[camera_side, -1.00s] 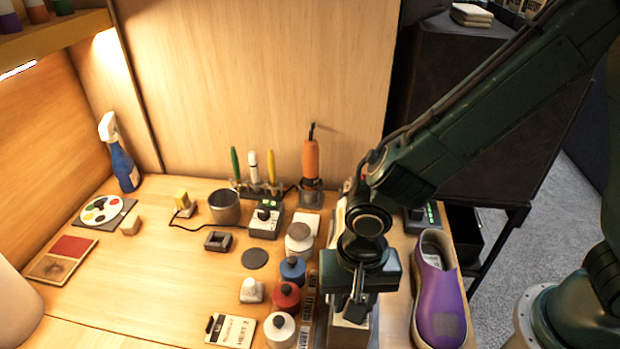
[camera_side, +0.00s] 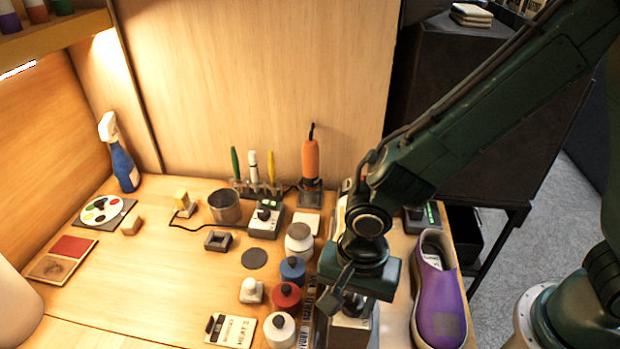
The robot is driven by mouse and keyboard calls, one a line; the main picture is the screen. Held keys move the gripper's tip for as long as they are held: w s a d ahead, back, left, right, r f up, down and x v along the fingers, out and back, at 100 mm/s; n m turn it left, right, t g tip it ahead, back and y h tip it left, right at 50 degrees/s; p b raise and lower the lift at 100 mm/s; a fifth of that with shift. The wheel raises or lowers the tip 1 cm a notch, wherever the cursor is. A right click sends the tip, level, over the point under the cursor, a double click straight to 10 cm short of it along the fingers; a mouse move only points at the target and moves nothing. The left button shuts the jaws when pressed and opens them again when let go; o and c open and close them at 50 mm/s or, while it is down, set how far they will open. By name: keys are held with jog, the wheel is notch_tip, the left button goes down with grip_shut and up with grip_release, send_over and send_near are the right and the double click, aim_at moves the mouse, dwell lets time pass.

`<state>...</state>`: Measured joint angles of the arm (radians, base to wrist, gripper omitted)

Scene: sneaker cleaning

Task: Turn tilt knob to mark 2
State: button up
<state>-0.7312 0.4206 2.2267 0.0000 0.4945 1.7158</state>
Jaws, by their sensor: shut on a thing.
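White (camera_side: 279,330), red (camera_side: 287,298) and blue (camera_side: 292,270) capped bottles stand close left of my gripper. A control box with a knob (camera_side: 266,219) and an orange tool (camera_side: 310,160) stand behind. The left bench is partly free.

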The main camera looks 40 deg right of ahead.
jog(key=shift+m, duration=2)
jog(key=o, duration=0.7)
jog(key=shift+o, duration=0.2)
jog(key=shift+n, duration=0.3)
jog(key=shift+n, duration=2.1)
jog(key=shift+n, duration=2.3)
